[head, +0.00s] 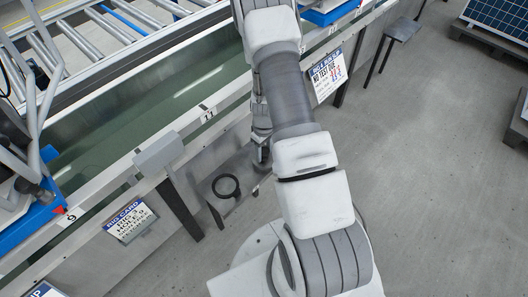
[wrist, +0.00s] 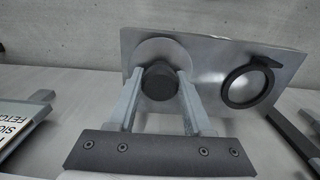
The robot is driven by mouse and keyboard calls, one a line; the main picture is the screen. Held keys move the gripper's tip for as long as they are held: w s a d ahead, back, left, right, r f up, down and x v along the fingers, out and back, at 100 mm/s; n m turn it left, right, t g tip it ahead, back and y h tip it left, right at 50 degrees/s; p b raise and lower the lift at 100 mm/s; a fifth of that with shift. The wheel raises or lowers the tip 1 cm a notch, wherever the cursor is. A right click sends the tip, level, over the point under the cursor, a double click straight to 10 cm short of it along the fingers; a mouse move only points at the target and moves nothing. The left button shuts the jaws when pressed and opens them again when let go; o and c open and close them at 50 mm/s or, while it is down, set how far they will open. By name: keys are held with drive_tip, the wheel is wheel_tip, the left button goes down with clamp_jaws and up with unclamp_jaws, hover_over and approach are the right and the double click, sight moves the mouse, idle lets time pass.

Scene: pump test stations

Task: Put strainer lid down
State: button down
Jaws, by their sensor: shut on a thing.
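The strainer lid (wrist: 160,50) is a pale grey disc with a dark round knob. In the wrist view my gripper (wrist: 158,84) has a finger on each side of the knob and is shut on it. The disc lies against or just above a grey metal shelf plate (wrist: 212,62); I cannot tell whether they touch. A black ring (wrist: 247,87) with a small tab lies on the plate, right of the lid and apart from it. In the head view the ring (head: 226,186) shows on the low shelf, and my gripper (head: 262,155) is mostly hidden beside my arm; the lid cannot be made out.
The water trough (head: 150,105) with numbered rim tags runs along the left. A rig card (head: 130,221) hangs at lower left, another card (head: 327,76) at upper right.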

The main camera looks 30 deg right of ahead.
drive_tip(key=shift+c, duration=1.6)
unclamp_jaws()
drive_tip(key=shift+r, duration=0.1)
